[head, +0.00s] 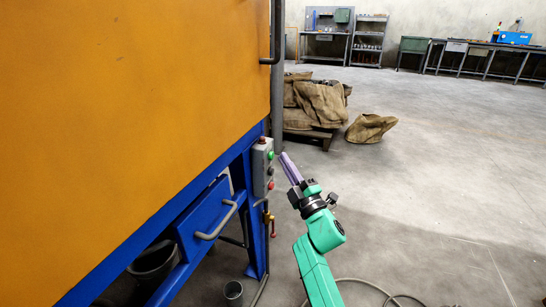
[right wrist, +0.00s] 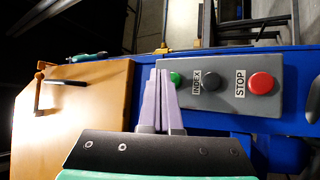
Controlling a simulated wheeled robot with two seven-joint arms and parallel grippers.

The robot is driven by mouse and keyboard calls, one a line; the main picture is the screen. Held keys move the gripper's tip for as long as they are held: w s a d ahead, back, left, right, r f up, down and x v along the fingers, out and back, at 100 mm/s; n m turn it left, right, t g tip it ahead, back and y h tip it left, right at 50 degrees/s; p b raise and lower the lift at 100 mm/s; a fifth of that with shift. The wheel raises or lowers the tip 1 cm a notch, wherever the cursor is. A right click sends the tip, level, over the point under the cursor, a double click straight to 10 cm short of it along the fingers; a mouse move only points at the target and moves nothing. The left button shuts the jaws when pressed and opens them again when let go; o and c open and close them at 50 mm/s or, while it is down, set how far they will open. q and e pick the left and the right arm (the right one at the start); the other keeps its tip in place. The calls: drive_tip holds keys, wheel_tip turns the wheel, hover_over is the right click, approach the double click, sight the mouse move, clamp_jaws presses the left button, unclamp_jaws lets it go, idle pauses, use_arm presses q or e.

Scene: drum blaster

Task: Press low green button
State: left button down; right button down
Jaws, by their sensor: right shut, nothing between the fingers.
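A grey control box (head: 262,168) is mounted on the blue frame below the orange panel. A green button (head: 270,155) sits near its upper end; it also shows in the right wrist view (right wrist: 176,78), partly covered by my fingers. My right gripper (head: 284,156) is shut and empty. Its purple fingertips are just right of the green button in the head view, with a small gap showing there. In the right wrist view the fingertips (right wrist: 162,72) overlap the button's left edge; contact cannot be told. My left gripper is not in view.
Beside the green button are a black INDEX button (right wrist: 210,81) and a red STOP button (right wrist: 261,83). The blue frame (head: 250,220) and orange panel (head: 130,100) border the left. The floor to the right is open.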

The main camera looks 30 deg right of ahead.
drive_tip(key=shift+w+a, duration=0.25)
drive_tip(key=shift+w, duration=0.1)
drive_tip(key=shift+w+a, duration=0.25)
drive_tip(key=shift+w, duration=0.15)
idle(0.8)
drive_tip(key=shift+s+d, duration=0.5)
drive_tip(key=shift+s, duration=0.25)
drive_tip(key=shift+s, duration=0.1)
drive_tip(key=s+d, duration=0.1)
drive_tip(key=s, duration=0.1)
drive_tip(key=s+d+p, duration=0.1)
drive_tip(key=s, duration=0.1)
drive_tip(key=shift+d+p, duration=0.3)
drive_tip(key=shift+d, duration=0.1)
